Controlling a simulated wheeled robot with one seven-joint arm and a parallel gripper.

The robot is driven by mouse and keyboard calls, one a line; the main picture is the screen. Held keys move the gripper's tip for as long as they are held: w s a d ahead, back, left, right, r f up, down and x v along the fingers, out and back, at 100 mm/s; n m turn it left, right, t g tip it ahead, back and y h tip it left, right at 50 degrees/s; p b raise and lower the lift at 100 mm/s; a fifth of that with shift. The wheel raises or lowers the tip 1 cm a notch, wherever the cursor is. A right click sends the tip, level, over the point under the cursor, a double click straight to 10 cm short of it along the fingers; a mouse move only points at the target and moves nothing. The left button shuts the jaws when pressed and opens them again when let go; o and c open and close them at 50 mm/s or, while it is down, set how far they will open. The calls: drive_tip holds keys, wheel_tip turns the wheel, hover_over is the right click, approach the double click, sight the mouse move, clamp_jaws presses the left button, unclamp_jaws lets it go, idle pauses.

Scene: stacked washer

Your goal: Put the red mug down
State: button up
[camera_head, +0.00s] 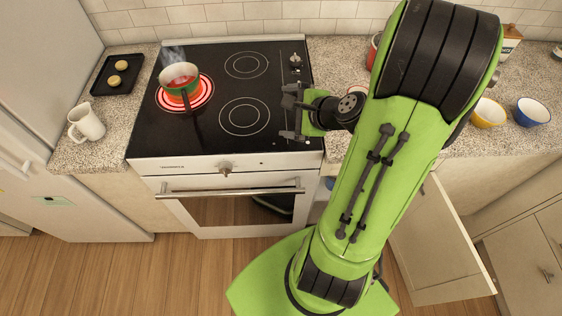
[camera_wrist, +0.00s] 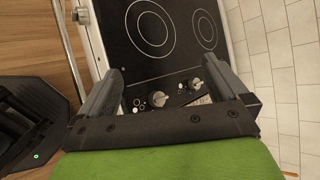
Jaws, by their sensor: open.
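A red object (camera_head: 373,50), perhaps the red mug, stands on the counter at the back, just right of the stove. Most of it is hidden behind my arm, so its shape is unclear. My gripper (camera_head: 288,114) is over the right part of the black stovetop, with its fingers pointing left. It is open, and nothing is between the fingers. In the wrist view my gripper (camera_wrist: 166,85) is also open and empty, with the stove knobs (camera_wrist: 160,99) and the glass top beyond it. No red mug shows in the wrist view.
A steaming pot (camera_head: 180,80) with red contents sits on a glowing burner (camera_head: 205,96). A white pitcher (camera_head: 86,122) and a black tray (camera_head: 105,82) are on the left counter. Yellow (camera_head: 488,113) and blue (camera_head: 531,112) bowls are at right. A cabinet door (camera_head: 438,250) hangs open below.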

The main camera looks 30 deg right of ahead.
drive_tip(key=s+a+r+n+g, duration=0.2)
drive_tip(key=a+n, duration=0.3)
drive_tip(key=n, duration=0.1)
drive_tip(key=s+a+r+n+g, duration=0.1)
drive_tip(key=s+a+r+n, duration=0.1)
drive_tip(key=a+n, duration=0.4)
drive_tip(key=s+a+r+n+g+h, duration=0.1)
drive_tip(key=s+a+r+n, duration=0.2)
drive_tip(key=s+n, duration=0.7)
wheel_tip(320, 180, up, 2)
drive_tip(key=shift+s+a+r+n+g+h, duration=0.2)
drive_tip(key=shift+s+n+g+h, duration=0.15)
drive_tip(key=shift+s, duration=0.9)
